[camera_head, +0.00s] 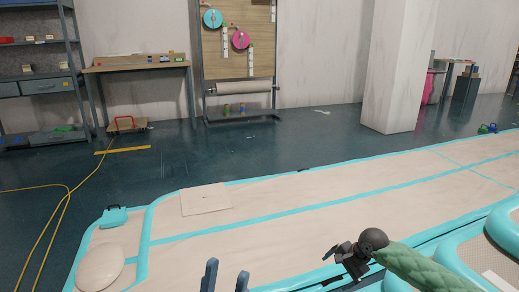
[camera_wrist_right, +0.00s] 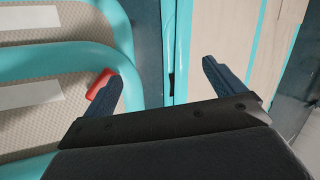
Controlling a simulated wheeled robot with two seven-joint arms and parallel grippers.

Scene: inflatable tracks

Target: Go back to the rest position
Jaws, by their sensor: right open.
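My left gripper (camera_head: 226,272) shows at the bottom edge of the head view. Its two blue-grey fingers point up, apart, with nothing visible between them. My right gripper (camera_head: 336,264) is at the lower right of the head view, at the end of a green-sleeved arm, above the inflatable track's edge. In the right wrist view my right gripper (camera_wrist_right: 160,80) is open, its dark blue fingers well apart and empty. A small red piece (camera_wrist_right: 101,84) shows beside the left finger there; whether it touches the finger cannot be told.
A beige inflatable track (camera_head: 290,218) with turquoise edges spans the foreground. More inflatable pieces (camera_head: 480,246) lie at lower right. A square panel (camera_head: 206,199) and a rounded beige pad (camera_head: 100,267) are on the left. A workbench (camera_head: 137,66) and shelves (camera_head: 40,62) stand behind open blue floor.

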